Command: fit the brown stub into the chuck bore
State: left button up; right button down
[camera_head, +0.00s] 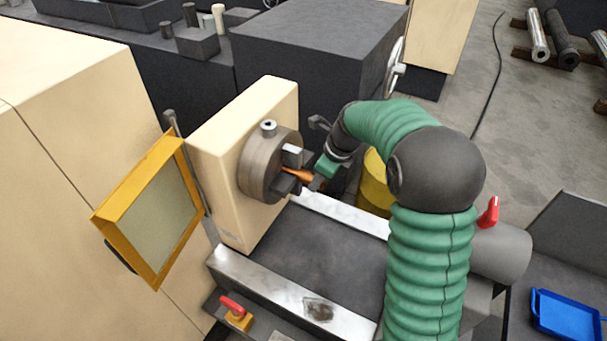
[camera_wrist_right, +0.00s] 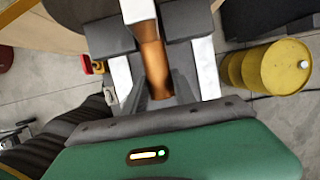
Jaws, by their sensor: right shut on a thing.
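The brown stub (camera_head: 298,174) is a short copper-brown rod. My right gripper (camera_head: 314,181) is shut on its near end, in front of the chuck. In the right wrist view the stub (camera_wrist_right: 152,60) runs from between the dark fingers (camera_wrist_right: 157,92) up among the chuck's jaws. The round grey-brown chuck (camera_head: 256,172) sits on the cream headstock, with stepped jaws around its face; jaws (camera_wrist_right: 207,68) also show in the right wrist view. The bore and the stub's far end are hidden, so I cannot tell whether it has entered. My left gripper is out of view.
An amber-framed guard (camera_head: 152,212) stands left of the headstock (camera_head: 222,150). Bright lathe rails (camera_head: 290,290) run below my right arm. A yellow drum (camera_head: 375,185) stands behind the arm; it also shows in the right wrist view (camera_wrist_right: 270,67). A blue tray (camera_head: 567,316) lies at lower right.

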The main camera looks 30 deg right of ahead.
jog(key=shift+w+a, duration=0.25)
jog(key=shift+a, duration=0.05)
jog(key=shift+w+a+p, duration=0.1)
jog(key=shift+w+p, duration=0.15)
jog(key=shift+p, duration=0.1)
jog(key=c, duration=1.2)
grip_release()
jog(key=shift+c, duration=0.2)
jog(key=o, duration=0.3)
jog(key=shift+w+f, duration=0.1)
jog(key=shift+w, duration=0.15)
jog(key=shift+s, duration=0.1)
